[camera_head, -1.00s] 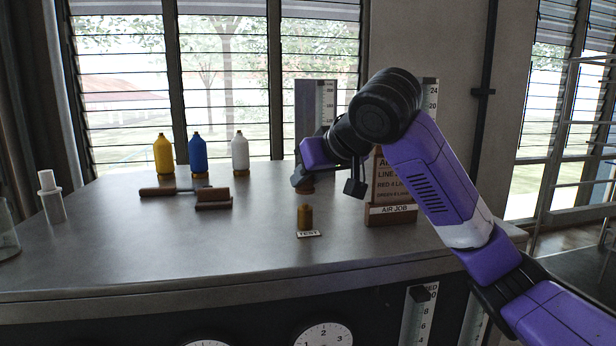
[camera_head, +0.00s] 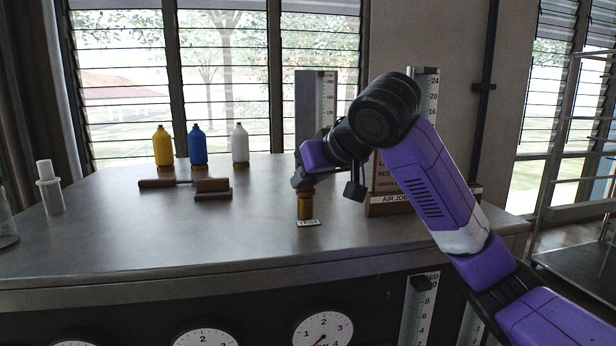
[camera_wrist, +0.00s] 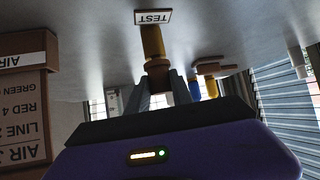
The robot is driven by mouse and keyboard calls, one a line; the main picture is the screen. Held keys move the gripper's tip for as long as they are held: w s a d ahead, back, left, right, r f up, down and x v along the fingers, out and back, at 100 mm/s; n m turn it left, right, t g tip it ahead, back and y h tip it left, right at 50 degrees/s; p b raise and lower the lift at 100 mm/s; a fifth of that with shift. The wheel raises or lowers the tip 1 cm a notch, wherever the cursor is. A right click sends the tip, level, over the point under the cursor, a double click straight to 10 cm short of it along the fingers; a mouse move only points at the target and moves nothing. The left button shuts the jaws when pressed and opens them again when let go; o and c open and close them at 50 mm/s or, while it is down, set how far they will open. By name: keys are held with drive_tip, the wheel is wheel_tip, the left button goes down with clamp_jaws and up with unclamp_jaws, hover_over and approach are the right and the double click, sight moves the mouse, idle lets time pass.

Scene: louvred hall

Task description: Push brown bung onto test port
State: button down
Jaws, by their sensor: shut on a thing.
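The test port (camera_head: 305,211) is a short brass-coloured cylinder standing on the grey bench, with a white TEST label (camera_head: 308,223) in front of it. My gripper (camera_wrist: 160,85) is shut on the brown bung (camera_wrist: 158,68). In the wrist view, which is upside down, the bung lines up with the port (camera_wrist: 152,40) and meets its end. In the head view my gripper (camera_head: 304,184) is directly above the port, and the bung (camera_head: 306,191) shows as a darker piece at its top. I cannot tell whether the bung is seated in the port or only resting on it.
Yellow (camera_head: 163,147), blue (camera_head: 198,146) and white (camera_head: 239,144) bottles stand at the back left. A brown-handled tool (camera_head: 212,186) lies before them. A brown sign board (camera_head: 385,181) stands close right of my gripper. The bench front is clear.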

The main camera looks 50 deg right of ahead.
drive_tip(key=shift+f, duration=0.2)
drive_tip(key=shift+r, duration=0.1)
drive_tip(key=c, duration=1.1)
unclamp_jaws()
drive_tip(key=shift+o, duration=0.2)
drive_tip(key=s+a+r+p, duration=0.1)
drive_tip(key=s+r+p, duration=0.2)
drive_tip(key=r+p, duration=0.2)
drive_tip(key=shift+r, duration=0.6)
drive_tip(key=shift+s, duration=0.1)
drive_tip(key=v, duration=0.7)
drive_tip(key=shift+s+r, duration=0.2)
drive_tip(key=shift+s, duration=0.05)
